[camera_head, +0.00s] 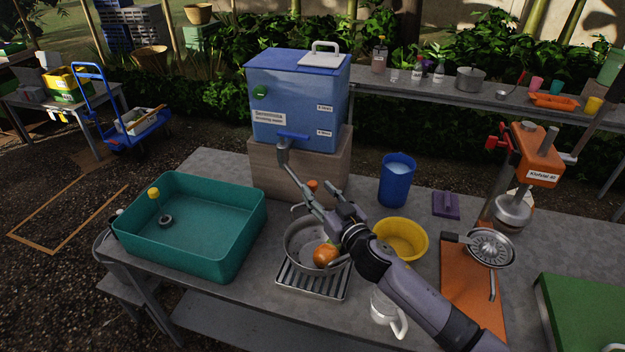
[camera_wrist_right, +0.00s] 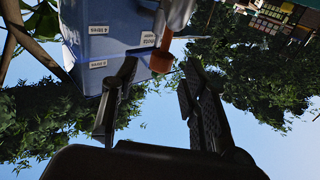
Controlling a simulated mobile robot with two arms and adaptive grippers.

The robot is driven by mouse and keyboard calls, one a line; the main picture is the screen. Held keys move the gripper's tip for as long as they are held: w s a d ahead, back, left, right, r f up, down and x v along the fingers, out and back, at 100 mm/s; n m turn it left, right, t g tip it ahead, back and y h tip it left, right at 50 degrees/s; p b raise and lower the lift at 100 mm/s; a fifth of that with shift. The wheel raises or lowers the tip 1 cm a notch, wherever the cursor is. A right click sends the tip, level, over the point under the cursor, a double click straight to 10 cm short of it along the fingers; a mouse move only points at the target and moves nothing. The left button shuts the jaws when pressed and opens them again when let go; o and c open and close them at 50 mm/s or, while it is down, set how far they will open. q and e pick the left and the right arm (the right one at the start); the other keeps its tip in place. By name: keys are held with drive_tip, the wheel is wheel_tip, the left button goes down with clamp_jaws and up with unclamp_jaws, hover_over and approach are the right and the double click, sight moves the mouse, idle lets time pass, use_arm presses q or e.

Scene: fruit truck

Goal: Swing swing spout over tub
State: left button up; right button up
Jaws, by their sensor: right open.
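The blue water tank (camera_head: 297,98) stands on a wooden block, with a blue tap handle (camera_head: 293,136) on its front. The grey swing spout (camera_head: 283,157) comes down from the tap and points forward and right, above the metal pot (camera_head: 300,240); its far end is partly hidden by my gripper. An orange-tipped end (camera_wrist_right: 161,60) shows between my fingers in the wrist view. My right gripper (camera_head: 328,200) is open, its fingers apart around this orange tip without clear contact. The teal tub (camera_head: 240,232) stands left of the spout. My left gripper is out of view.
The pot holds an orange fruit (camera_head: 326,254) and sits on a slotted drip tray (camera_head: 311,284). A juicer press (camera_head: 493,240) stands at right.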

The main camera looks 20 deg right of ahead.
sight(315, 187)
drive_tip(key=shift+w+a, duration=0.2)
drive_tip(key=shift+w, duration=0.8)
drive_tip(key=shift+w+a, duration=0.2)
drive_tip(key=shift+w, duration=0.8)
clamp_jaws()
